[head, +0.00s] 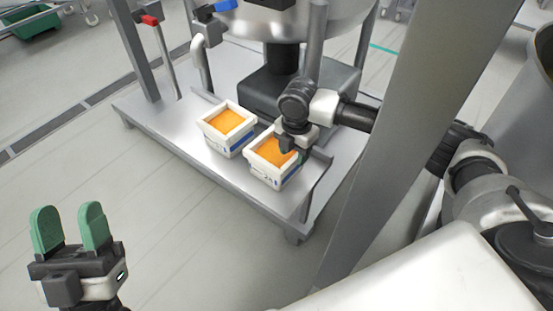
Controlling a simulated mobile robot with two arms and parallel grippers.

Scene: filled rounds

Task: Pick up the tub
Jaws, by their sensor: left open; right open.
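Two white square tubs with orange contents stand side by side on a metal platform. The left tub (228,130) is upright with nothing over it. The right tub (274,165) stands close to it, nearer the platform's front edge. My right gripper (289,147) is at the far upper right part of the right tub, pointing down over its rim. Its fingers are partly hidden, and I cannot tell whether they touch the tub. My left gripper (72,228) is open and empty, with green fingertips pointing up, over the floor at the lower left.
The metal platform (165,122) has a raised lip at its right end. A dark block (262,92) and a large steel vessel (275,22) stand behind the tubs. A thick grey post (415,110) crosses the right side.

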